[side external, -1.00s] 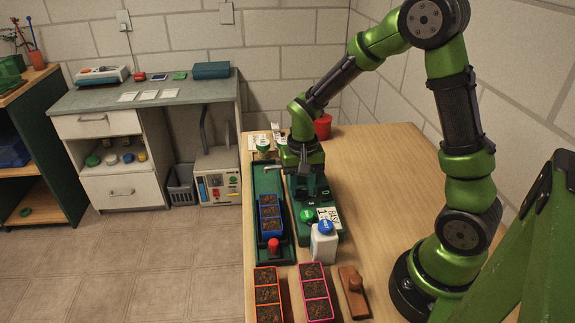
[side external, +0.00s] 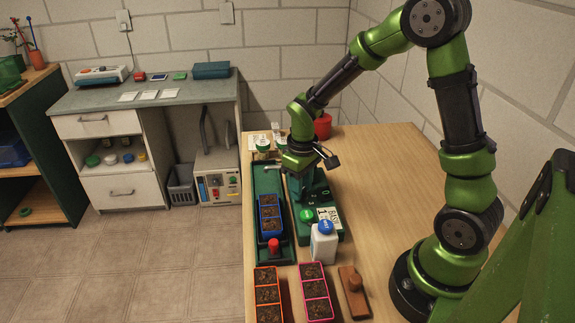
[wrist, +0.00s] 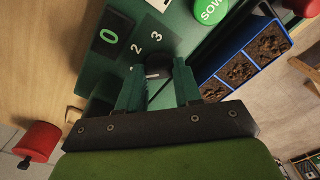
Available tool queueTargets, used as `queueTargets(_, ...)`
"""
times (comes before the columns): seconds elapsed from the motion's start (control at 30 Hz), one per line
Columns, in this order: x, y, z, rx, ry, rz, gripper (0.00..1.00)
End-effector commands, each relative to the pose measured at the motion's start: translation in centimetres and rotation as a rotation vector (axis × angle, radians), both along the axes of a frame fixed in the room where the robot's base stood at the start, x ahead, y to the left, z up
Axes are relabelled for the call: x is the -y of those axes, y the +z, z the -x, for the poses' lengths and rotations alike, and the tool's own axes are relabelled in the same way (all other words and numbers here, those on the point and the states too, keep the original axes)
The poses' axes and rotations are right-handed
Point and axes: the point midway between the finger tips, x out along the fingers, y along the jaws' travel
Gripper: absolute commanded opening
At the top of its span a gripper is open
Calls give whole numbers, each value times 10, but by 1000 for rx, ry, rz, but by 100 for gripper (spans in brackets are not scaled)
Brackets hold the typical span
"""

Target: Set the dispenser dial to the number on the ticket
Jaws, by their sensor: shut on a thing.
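The green dispenser (side external: 303,238) stands on the wooden table. A white card (side external: 329,215) on the dispenser's near end shows a large 1 under smaller lettering. It is partly visible in the wrist view (wrist: 160,4).
A green button (side external: 306,215) and a white bottle with a blue cap (side external: 323,245) are near the card. A blue seedling tray (side external: 261,214) sits left of the dispenser, behind a red knob (side external: 273,246). Orange and pink trays stand in front.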

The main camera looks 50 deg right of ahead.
Motion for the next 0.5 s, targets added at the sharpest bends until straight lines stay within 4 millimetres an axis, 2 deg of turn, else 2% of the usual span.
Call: queueTargets(0.5, 0, 1, -1, 3, 97, 1, 4)
